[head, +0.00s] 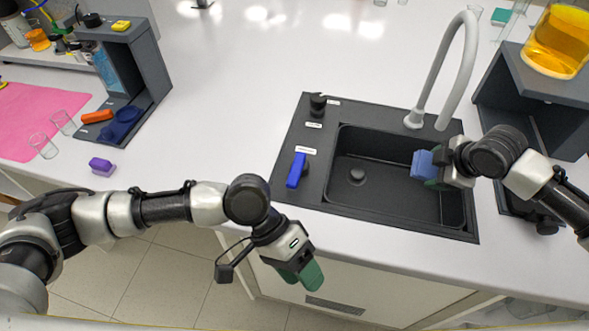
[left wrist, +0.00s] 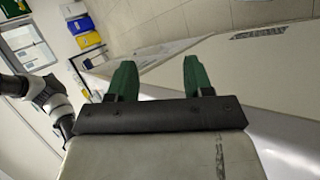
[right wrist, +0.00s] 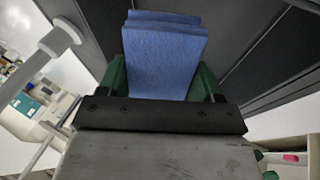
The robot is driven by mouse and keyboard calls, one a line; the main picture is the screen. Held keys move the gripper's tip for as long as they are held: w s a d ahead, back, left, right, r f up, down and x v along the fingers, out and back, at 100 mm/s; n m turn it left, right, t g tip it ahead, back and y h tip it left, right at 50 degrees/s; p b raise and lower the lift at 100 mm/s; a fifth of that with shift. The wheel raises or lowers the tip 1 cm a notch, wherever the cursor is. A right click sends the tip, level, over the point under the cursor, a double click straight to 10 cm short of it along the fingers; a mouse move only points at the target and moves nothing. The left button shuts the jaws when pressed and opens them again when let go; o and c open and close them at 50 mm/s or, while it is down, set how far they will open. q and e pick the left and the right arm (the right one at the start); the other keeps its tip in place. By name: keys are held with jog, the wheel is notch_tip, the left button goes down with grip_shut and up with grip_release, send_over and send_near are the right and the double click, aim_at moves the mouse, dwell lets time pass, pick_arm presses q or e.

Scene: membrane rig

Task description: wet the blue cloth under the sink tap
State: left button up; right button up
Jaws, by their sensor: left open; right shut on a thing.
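The blue cloth (head: 423,163) is a folded block held by my right gripper (head: 436,168) over the right part of the black sink (head: 385,200). In the right wrist view the cloth (right wrist: 163,60) sits between the green fingers, which are shut on it. A blue lever (head: 296,170) sits on the sink's left deck, and no water shows. My left gripper (head: 302,278) is open and empty in front of the counter; its spread fingers show in the left wrist view (left wrist: 155,80).
A black knob (head: 317,102) stands on the deck behind the lever. A grey stand with an amber beaker (head: 558,42) is right of the sink. Left are a grey rack (head: 150,65), a purple block (head: 102,166) and glasses (head: 43,146). The counter between is clear.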

aim_at(294, 175)
pick_arm(q)
jog(key=w+a+r+n+t+y, duration=0.1)
jog(key=w+r+n+t+y, duration=0.15)
jog(key=w+r, duration=0.6)
jog(key=w+r+n+t+y, duration=0.2)
jog(key=w+r+t+y, duration=0.3)
jog(key=w, duration=0.6)
jog(key=shift+g+h, duration=0.35)
jog(key=shift+g, duration=0.1)
jog(key=f, duration=1)
jog(key=shift+w+a+f, duration=0.15)
jog(key=shift+a+f, duration=0.1)
jog(key=shift+f, duration=0.15)
grip_shut()
